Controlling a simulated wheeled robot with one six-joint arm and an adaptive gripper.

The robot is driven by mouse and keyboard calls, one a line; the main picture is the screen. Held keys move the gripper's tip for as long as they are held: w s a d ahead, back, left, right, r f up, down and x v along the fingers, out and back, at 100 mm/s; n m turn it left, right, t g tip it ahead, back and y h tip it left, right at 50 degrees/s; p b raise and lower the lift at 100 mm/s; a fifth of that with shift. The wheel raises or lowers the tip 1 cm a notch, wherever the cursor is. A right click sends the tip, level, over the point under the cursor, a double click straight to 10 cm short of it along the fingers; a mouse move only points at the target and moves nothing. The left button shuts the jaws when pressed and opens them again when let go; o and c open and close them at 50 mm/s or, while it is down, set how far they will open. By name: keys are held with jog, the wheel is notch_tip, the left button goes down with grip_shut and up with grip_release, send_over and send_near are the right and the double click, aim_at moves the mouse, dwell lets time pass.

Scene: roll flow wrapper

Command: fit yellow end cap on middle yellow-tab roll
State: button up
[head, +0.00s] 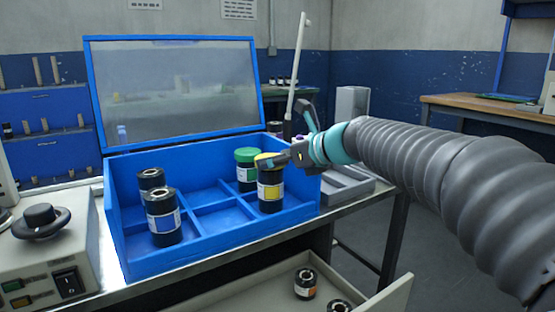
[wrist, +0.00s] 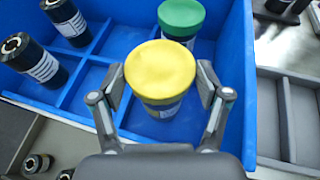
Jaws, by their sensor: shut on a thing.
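The yellow end cap (wrist: 160,66) is between the two fingers of my gripper (wrist: 160,84). It lies over the top of a black roll with a yellow label (head: 270,193), which stands upright in the right part of the blue box. In the head view the cap (head: 266,158) meets the roll's top end, and my gripper (head: 284,158) reaches it from the right. I cannot tell whether the cap is fully seated. In the wrist view the cap hides the roll's top; part of its label shows below.
A green-capped roll (head: 246,168) stands just behind. Two rolls, one with a blue label (head: 164,217), stand at the left of the divided blue box (head: 215,250). Its clear lid (head: 175,90) is raised behind. A drawer below holds rolls (head: 305,284).

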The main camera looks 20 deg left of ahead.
jog(key=shift+r+p, duration=0.5)
jog(key=shift+p, duration=0.15)
dwell(0.6)
jog(key=shift+f+b, duration=0.8)
jog(key=shift+f, duration=0.45)
dwell(0.7)
jog(key=shift+r+p, duration=0.85)
jog(key=shift+p, duration=0.25)
dwell(0.8)
jog(key=shift+f+b, duration=0.75)
jog(key=shift+f, duration=0.35)
dwell(0.6)
jog(key=o, duration=0.5)
